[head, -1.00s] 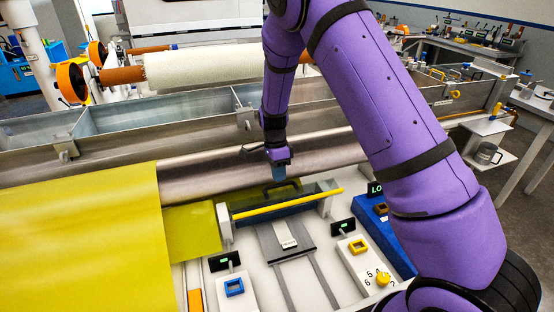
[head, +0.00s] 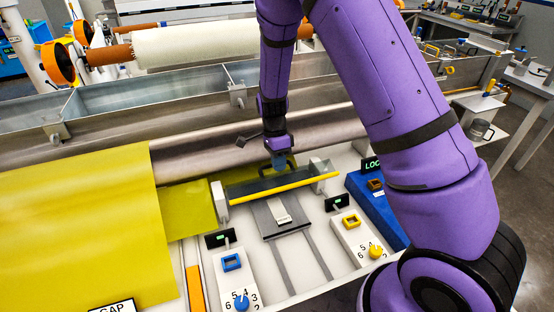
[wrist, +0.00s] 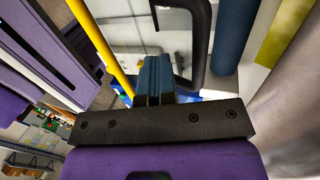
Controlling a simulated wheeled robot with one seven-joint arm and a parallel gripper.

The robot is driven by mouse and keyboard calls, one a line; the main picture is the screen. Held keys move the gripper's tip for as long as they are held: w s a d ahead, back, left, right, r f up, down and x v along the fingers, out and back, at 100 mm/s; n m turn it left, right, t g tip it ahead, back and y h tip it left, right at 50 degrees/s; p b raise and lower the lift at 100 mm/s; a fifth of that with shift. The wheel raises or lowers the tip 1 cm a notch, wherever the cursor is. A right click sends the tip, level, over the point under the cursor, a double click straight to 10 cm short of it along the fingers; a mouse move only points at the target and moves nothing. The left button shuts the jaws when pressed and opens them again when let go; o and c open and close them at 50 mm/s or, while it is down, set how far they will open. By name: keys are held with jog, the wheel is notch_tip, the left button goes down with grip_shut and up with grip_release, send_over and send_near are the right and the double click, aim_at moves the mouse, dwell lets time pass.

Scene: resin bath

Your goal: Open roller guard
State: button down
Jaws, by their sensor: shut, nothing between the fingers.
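The roller guard (head: 262,186) is a dark, see-through panel with a yellow front bar (head: 285,187), set between two light end posts in front of the steel roller (head: 190,155). A black loop handle (head: 292,162) stands at its back edge. My gripper (head: 279,164) points down at this handle, fingers shut and empty. In the wrist view the blue fingertips (wrist: 154,72) are together beside the handle (wrist: 198,45), very near it; I cannot tell whether they touch. The yellow bar (wrist: 95,45) lies to their left.
A yellow-green sheet (head: 80,225) covers the left side. White control boxes with a blue knob (head: 241,303) and a yellow knob (head: 376,252) stand in front, beside a blue box (head: 378,205). Steel troughs (head: 150,105) lie behind the roller.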

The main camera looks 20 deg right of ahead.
jog(key=v, duration=1.1)
jog(key=s+d+r+n+t+y, duration=0.1)
jog(key=s+r+n, duration=0.15)
jog(key=r, duration=0.35)
jog(key=s+d+r+n+t, duration=0.1)
jog(key=s+d+r+n, duration=0.15)
jog(key=r, duration=0.35)
jog(key=s+d+r+n+t, duration=0.1)
jog(key=s+r+n, duration=0.3)
jog(key=s, duration=0.4)
jog(key=s+d+r+n+t, duration=0.1)
jog(key=s+r+n+t, duration=0.2)
jog(key=s, duration=0.6)
jog(key=s+d+r+n+t+h, duration=0.1)
jog(key=s+d+r+n+t, duration=0.1)
jog(key=s+r+n, duration=0.3)
jog(key=s+n, duration=0.1)
jog(key=s, duration=0.2)
jog(key=shift+s+r+t, duration=0.35)
jog(key=shift+r+t, duration=0.05)
